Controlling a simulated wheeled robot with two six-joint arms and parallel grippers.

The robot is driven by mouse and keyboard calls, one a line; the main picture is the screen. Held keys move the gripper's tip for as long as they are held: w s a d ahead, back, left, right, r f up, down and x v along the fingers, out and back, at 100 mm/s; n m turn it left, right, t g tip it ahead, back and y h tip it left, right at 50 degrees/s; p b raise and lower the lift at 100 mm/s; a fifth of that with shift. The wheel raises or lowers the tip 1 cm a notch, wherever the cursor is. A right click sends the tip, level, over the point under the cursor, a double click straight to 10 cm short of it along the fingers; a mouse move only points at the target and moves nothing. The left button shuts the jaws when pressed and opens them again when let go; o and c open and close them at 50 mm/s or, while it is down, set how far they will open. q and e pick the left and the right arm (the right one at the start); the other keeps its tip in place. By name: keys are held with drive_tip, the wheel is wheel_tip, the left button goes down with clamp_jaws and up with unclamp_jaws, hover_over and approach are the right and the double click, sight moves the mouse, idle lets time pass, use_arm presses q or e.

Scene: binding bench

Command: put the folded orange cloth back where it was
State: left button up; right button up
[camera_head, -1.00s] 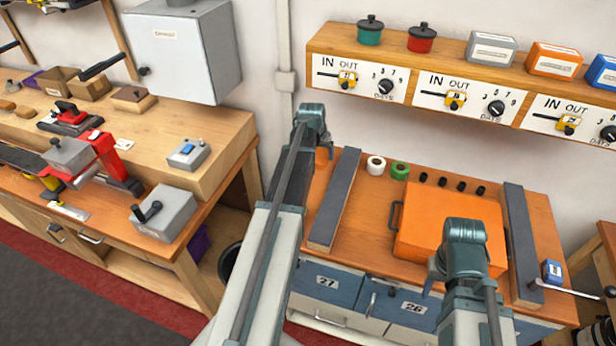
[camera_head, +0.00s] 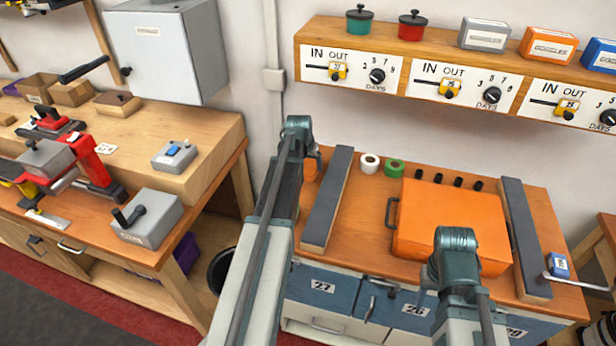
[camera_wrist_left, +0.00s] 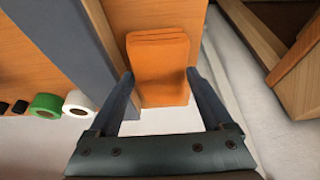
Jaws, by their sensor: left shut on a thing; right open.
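The folded orange cloth (camera_wrist_left: 158,65) shows in the left wrist view as a flat stack of layers between the two fingers of my left gripper (camera_wrist_left: 160,76). That gripper is shut on it. The cloth is over or on the left end of the wooden bench top, beside a long dark grey bar (camera_wrist_left: 62,45); I cannot tell whether it touches the top. In the head view only a sliver of the cloth (camera_head: 312,168) shows beside my left gripper (camera_head: 300,135). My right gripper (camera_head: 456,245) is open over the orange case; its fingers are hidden.
The orange case (camera_head: 420,220) lies on the bench top between the left grey bar (camera_head: 326,205) and another grey bar (camera_head: 524,235). White (camera_head: 369,163) and green rolls (camera_head: 394,168) stand behind it. A shelf (camera_head: 440,40) with sliders and dials hangs above.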

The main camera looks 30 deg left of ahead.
sight(307, 169)
use_arm(q)
drive_tip(key=shift+f+b, duration=1.95)
drive_tip(key=shift+r, duration=0.15)
drive_tip(key=o, duration=1)
drive_tip(key=p+v, duration=1.1)
drive_tip(key=v, duration=0.1)
drive_tip(key=shift+s, duration=0.15)
